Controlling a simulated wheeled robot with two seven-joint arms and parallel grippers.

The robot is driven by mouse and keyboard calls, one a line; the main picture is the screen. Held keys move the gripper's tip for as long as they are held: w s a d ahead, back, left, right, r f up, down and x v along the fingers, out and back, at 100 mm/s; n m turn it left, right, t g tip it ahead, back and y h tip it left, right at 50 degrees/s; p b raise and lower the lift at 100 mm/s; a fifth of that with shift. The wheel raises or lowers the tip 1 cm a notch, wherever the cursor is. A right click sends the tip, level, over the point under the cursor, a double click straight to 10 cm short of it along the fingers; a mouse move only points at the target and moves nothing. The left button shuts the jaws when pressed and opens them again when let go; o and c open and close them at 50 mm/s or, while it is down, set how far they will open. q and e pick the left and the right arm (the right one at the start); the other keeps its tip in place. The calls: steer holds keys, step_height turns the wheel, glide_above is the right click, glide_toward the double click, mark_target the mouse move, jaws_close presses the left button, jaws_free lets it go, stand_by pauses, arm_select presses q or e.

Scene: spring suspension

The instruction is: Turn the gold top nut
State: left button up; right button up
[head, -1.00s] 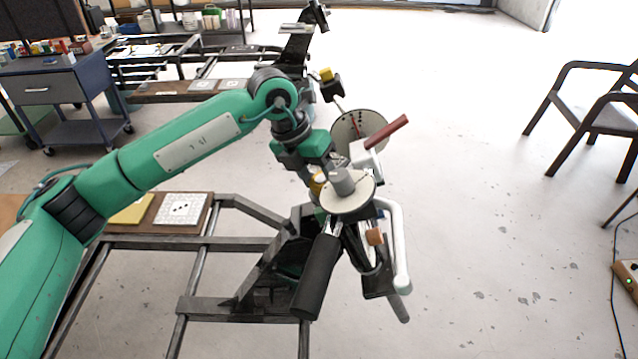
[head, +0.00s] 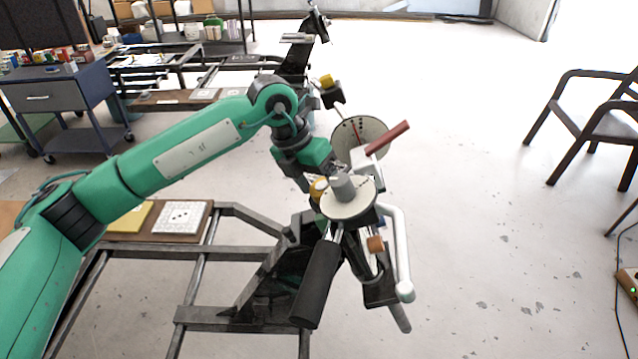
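A rounded gold piece (head: 319,187), likely the gold top nut, shows at the left edge of the pale round plate (head: 350,204) on the suspension assembly. The plate and the grey cylinder (head: 342,186) on it hide part of this area. My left arm reaches in from the left, and its gripper (head: 326,175) is right beside the gold piece, behind the plate. The fingers are small and partly hidden, so I cannot tell whether they are open or touch the piece. My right gripper is out of view.
A red-handled lever (head: 387,139), a white curved tube (head: 399,250) and a black grip (head: 317,284) crowd the assembly. A second pale disc (head: 358,136) stands behind. A dark metal frame (head: 240,316) lies below. Open floor and a chair (head: 597,120) are to the right.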

arm_select(q)
steer(key=shift+r, duration=0.1)
steer(key=shift+a+r, duration=0.15)
steer(key=shift+r, duration=0.05)
steer(key=b+v, duration=0.1)
steer(key=v, duration=1.2)
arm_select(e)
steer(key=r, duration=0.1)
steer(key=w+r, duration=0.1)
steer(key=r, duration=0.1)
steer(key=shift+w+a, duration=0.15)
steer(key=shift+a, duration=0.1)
arm_select(q)
steer(key=shift+r, duration=0.1)
